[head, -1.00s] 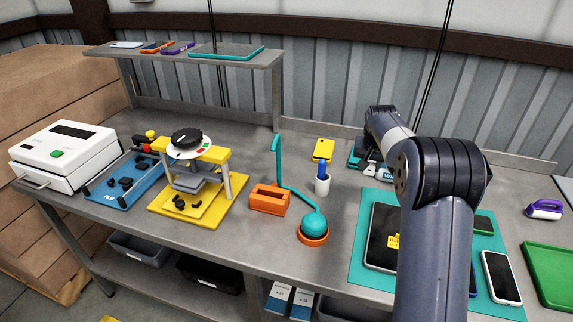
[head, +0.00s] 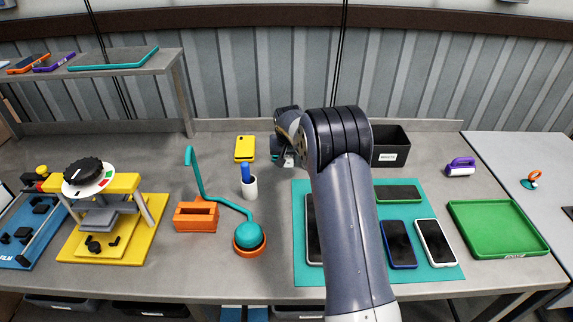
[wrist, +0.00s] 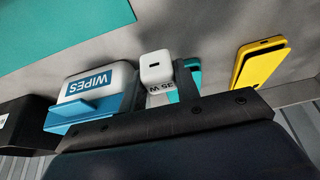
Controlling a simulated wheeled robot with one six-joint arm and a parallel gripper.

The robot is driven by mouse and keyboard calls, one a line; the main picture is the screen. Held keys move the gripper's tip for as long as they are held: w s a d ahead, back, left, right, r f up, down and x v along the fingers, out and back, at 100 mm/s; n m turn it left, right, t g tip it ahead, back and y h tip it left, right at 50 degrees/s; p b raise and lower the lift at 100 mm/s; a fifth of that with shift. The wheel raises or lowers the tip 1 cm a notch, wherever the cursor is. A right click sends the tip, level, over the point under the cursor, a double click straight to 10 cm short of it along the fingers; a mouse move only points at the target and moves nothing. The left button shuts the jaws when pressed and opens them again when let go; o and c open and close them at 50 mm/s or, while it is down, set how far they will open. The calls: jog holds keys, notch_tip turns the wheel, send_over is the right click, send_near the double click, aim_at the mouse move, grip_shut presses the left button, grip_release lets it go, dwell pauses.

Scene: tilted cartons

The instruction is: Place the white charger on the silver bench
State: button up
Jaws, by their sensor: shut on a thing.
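The white charger (wrist: 157,68) is a small white block with a dark port slot on its face, in the upper middle of the wrist view. My gripper (wrist: 160,90) is shut on it, with a dark finger on either side. In the head view my gripper (head: 284,158) is over the back middle of the grey metal bench (head: 150,285), just right of a yellow phone (head: 245,148). My arm hides much around it there. I cannot tell how high the charger is above the bench. A paler grey table (head: 500,155) stands at the far right.
A wipes pack (wrist: 98,82) in a blue holder and a teal item (wrist: 192,68) are close to the gripper. A black bin (head: 390,157), teal mat (head: 440,280) with phones and green tray (head: 498,228) are further right.

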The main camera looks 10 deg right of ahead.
aim_at(288, 165)
jog(key=shift+f+p, duration=0.3)
jog(key=shift+f, duration=1.4)
jog(key=shift+f, duration=0.2)
jog(key=o, duration=1.1)
jog(key=shift+r, duration=0.1)
jog(key=shift+c, duration=0.2)
jog(key=shift+r, duration=0.1)
jog(key=b+v, duration=0.2)
jog(key=v, duration=1)
jog(key=shift+r, duration=0.1)
